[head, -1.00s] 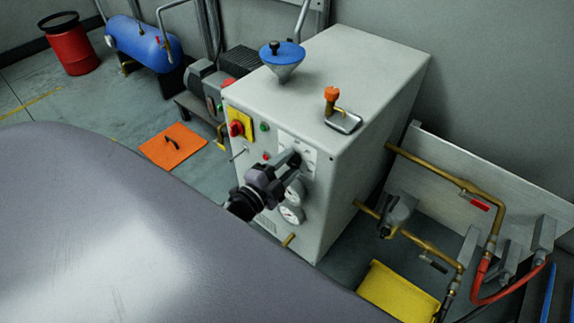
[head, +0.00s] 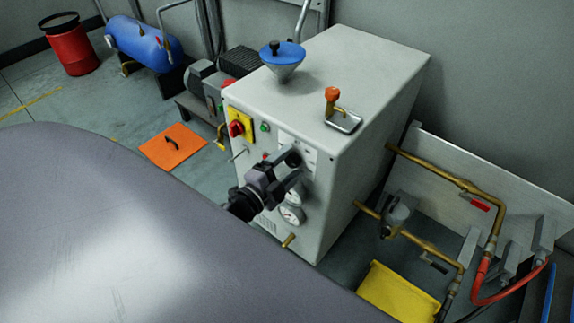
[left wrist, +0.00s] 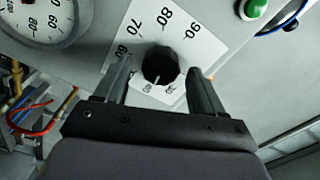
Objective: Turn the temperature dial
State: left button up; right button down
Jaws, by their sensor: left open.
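The temperature dial is a black knob (left wrist: 161,65) on a white plate with numbers such as 60, 70, 80 and 90, in the left wrist view. In the head view the dial plate (head: 309,153) is on the machine's front, with the dial (head: 293,159) partly hidden by my gripper. My left gripper (left wrist: 160,88) is open, with one finger on either side of the knob. I see gaps between fingers and knob in the left wrist view. A pale pointer mark shows on the knob's lower edge. In the head view the left gripper (head: 290,172) is at the machine's front. My right gripper is not in view.
The grey machine cabinet (head: 345,80) carries a red switch on a yellow plate (head: 240,127), a green button (head: 265,127) and round gauges (head: 291,214) close to my gripper. Brass pipes (head: 430,176) run on the right. An orange floor plate (head: 172,147) lies left.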

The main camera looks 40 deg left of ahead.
pick_arm(q)
jog(key=s, duration=0.7)
jog(key=shift+a+p, duration=0.25)
jog(key=shift+p, duration=0.05)
jog(key=shift+s, duration=0.1)
jog(key=s+d+f+n+g+h, duration=0.1)
jog(key=s+d+f+n+g, duration=0.25)
jog(key=s+d+n, duration=0.2)
jog(key=s+d+f+n+g+h, duration=0.1)
jog(key=s+d+f+n+g, duration=0.1)
jog(key=s+d+n+g, duration=0.4)
notch_tip(320, 180, up, 12)
jog(key=a+t+y+p, duration=0.1)
jog(key=t+p, duration=0.1)
jog(key=p, duration=1.3)
jog(key=shift+w+a+r, duration=0.15)
jog(key=shift+w+a, duration=0.25)
jog(key=shift+n, duration=0.25)
